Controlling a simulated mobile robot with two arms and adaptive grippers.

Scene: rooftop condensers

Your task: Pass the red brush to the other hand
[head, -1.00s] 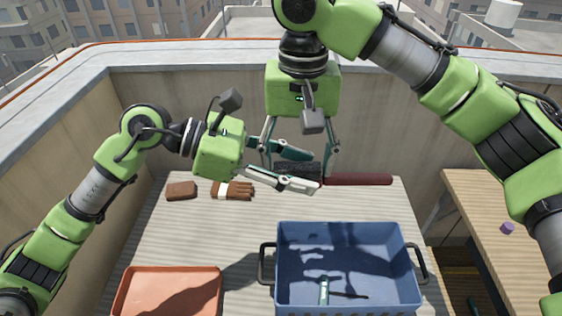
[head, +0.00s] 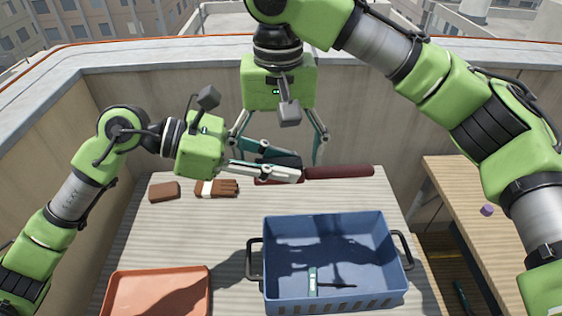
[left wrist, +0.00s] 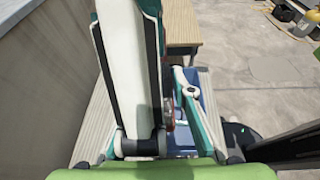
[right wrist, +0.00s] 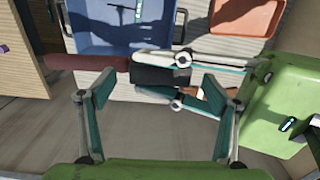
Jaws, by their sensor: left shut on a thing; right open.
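The red brush has a dark red handle (head: 338,172) and a black head. It lies level above the back of the striped table. My left gripper (head: 294,166) is shut on the brush's black part, its two fingers on either side, and the handle sticks out to the right. The right wrist view shows the handle (right wrist: 88,62) and the black part (right wrist: 160,76) between the left fingers. My right gripper (head: 278,150) points down from above, fingers spread wide around the held part without gripping it. In the left wrist view the brush is mostly hidden by the fingers.
A blue crate (head: 330,292) with a teal-handled tool (head: 313,282) stands in front. An orange tray (head: 157,268) is at front left. A brown glove (head: 218,188) and a brown block-like item (head: 163,191) lie at back left. A purple cube (head: 487,210) sits on the right table.

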